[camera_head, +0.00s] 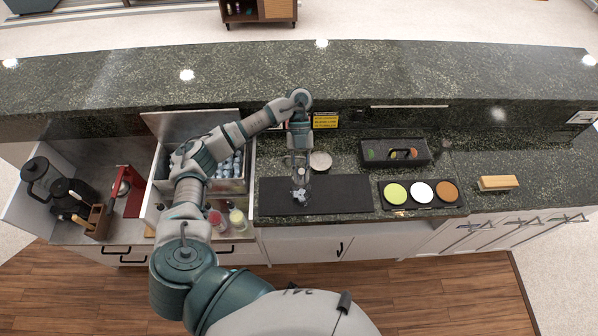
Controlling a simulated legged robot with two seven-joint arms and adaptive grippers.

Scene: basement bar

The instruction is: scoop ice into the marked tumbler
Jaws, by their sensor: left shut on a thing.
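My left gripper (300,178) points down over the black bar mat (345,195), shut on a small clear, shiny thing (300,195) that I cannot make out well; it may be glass. The thing is at the mat's left part, and I cannot tell whether it touches the mat. A round whitish thing (321,161) stands just behind and right of the gripper. An open bin (231,185) with pale bluish pieces, perhaps ice, sits left, partly behind my arm. I cannot make out a mark on any tumbler or a scoop. My right gripper is not in view.
A black condiment box (394,152) and a tray of green, white and brown discs (422,204) lie right of the mat. A wooden block (498,183) is farther right. Bottles (238,219) stand at the front left. A raised stone ledge (430,75) runs behind.

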